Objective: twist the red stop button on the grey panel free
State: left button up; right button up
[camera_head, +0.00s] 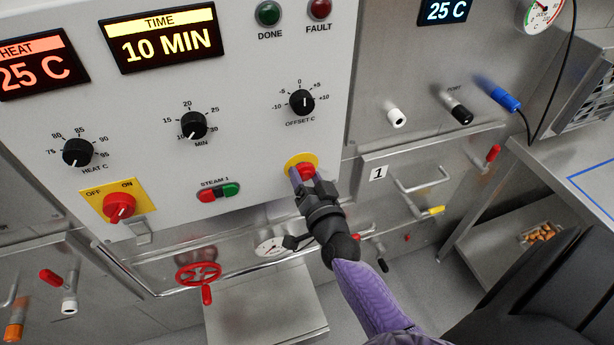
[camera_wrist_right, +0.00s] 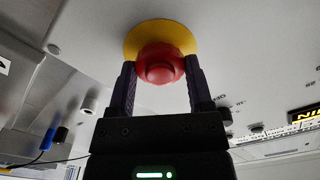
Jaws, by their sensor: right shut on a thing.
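The red stop button (camera_wrist_right: 160,66) sits on a round yellow backing (camera_wrist_right: 160,36) on the grey panel (camera_head: 240,112). In the head view the button (camera_head: 307,170) is partly hidden by my right gripper (camera_head: 302,176), low on the panel's right side. My right gripper (camera_wrist_right: 160,90) has one finger on each side of the button and is shut on it. The button is still on its backing. Its turn angle cannot be read. My left gripper is not in view.
Left of the button are a green and red STEAM 1 switch (camera_head: 218,192), a red rotary switch (camera_head: 119,207) and black knobs (camera_head: 193,125). Below are a red valve wheel (camera_head: 198,274) and pipes. A steel door with a handle (camera_head: 425,178) is at right.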

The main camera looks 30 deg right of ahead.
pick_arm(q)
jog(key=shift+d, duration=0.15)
pick_arm(e)
jog(key=o, duration=1.3)
jog(key=shift+c, duration=0.2)
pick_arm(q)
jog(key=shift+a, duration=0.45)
pick_arm(e)
jog(key=shift+s, duration=0.1)
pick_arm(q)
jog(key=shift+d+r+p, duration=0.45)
pick_arm(e)
jog(key=v, duration=0.9)
jog(key=shift+s, duration=0.4)
